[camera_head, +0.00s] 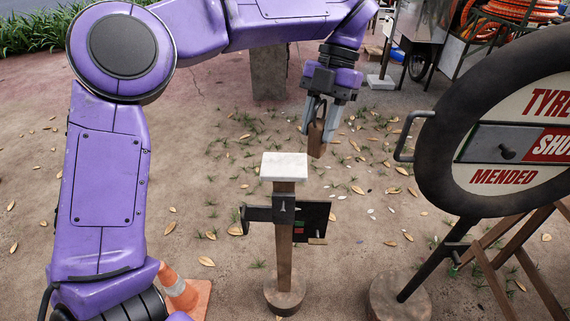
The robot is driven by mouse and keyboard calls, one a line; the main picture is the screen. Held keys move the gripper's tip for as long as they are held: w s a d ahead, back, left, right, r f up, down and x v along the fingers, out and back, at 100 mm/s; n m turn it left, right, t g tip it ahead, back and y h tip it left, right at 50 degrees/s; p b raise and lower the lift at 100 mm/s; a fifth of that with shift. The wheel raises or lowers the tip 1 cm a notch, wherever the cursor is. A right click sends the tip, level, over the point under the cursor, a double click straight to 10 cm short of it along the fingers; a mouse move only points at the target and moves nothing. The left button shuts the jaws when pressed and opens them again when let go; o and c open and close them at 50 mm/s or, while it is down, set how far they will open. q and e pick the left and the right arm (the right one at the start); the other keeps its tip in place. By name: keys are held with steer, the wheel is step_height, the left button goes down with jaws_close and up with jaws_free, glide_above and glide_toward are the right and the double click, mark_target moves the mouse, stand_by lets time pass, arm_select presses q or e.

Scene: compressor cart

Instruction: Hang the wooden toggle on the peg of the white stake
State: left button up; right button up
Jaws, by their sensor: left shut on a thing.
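My left gripper (318,118) is shut on the wooden toggle (316,141), a small brown block that hangs down between the fingers. The fingers hide its upper part. A wooden post with a white square cap (285,165) stands upright in the middle, on a round base; it looks like the white stake. The toggle is in the air, up and to the right of the cap in the picture, and looks apart from it. A dark bracket (262,213) sticks out to the left of the post; I cannot tell if this is the peg. My right gripper is not in view.
A dark panel (316,217) is fixed at the post's right side. A large tyre sign (432,150) with a grey handle (406,138) stands at the right on wooden legs. A traffic cone (178,288) is at lower left. Orange hose (520,10) lies on the cart behind.

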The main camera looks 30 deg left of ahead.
mark_target(315, 128)
arm_select(q)
steer(key=n, duration=0.1)
steer(key=n+h, duration=0.1)
steer(key=n, duration=0.2)
steer(key=shift+s+r+n+h, duration=0.3)
steer(key=shift+s+r+h, duration=0.1)
steer(key=n, duration=0.2)
steer(key=s+n+t+h, duration=0.1)
steer(key=n, duration=0.1)
steer(key=n+t+h, duration=0.1)
steer(key=n, duration=0.1)
steer(key=shift+s+d+r+n, duration=0.15)
steer(key=shift+d+r+n, duration=0.05)
steer(key=shift+r+n, duration=0.15)
steer(key=n+t, duration=0.1)
steer(key=n, duration=0.2)
steer(key=s+n+t, duration=0.1)
steer(key=n, duration=0.2)
steer(key=shift+s+d+r+n+t+h, duration=0.2)
steer(key=shift+n+t+h, duration=0.1)
steer(key=shift+n+h, duration=0.1)
steer(key=n, duration=0.2)
steer(key=n+t, duration=0.1)
steer(key=shift+s+d+f+n, duration=0.1)
steer(key=shift+s+n, duration=0.2)
steer(key=shift+n, duration=0.05)
steer(key=n+t, duration=0.1)
steer(key=n, duration=0.1)
steer(key=shift+n+y, duration=0.3)
